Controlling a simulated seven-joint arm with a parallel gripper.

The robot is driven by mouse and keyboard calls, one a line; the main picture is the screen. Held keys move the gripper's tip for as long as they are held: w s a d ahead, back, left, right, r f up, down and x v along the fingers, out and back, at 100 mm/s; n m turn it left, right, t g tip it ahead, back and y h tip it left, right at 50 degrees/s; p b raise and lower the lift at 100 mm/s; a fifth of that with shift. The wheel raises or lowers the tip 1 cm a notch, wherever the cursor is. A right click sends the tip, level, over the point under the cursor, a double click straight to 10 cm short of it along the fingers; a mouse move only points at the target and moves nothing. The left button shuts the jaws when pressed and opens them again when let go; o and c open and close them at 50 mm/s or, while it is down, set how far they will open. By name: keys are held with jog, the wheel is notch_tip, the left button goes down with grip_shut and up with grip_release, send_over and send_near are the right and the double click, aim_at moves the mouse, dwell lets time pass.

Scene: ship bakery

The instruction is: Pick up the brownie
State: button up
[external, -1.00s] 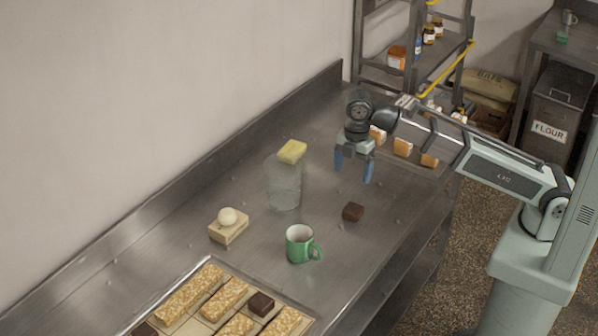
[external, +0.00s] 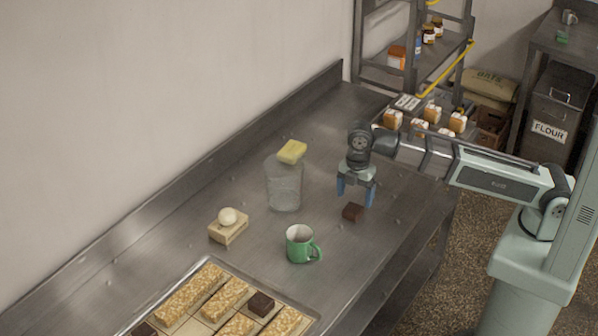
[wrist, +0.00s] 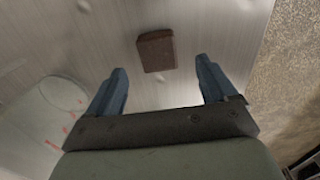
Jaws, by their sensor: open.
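A dark brown brownie (external: 352,212) lies alone on the steel counter, to the right of the clear container and beyond the green mug. My gripper (external: 356,198) is open and hangs just above and behind it, with blue fingers pointing down. In the wrist view the brownie (wrist: 156,51) lies ahead of the open fingertips (wrist: 160,75), roughly centred between them and apart from both. More brownies (external: 261,304) sit among oat bars on the tray in front.
A green mug (external: 300,244), a block with a white ball (external: 228,228) and a tray (external: 215,328) are nearer. The counter's right edge is close by.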

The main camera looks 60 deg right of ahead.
aim_at(353, 208)
jog(key=shift+w+f, duration=0.15)
jog(key=shift+f, duration=2.4)
jog(key=c, duration=1.1)
jog(key=shift+r, duration=0.1)
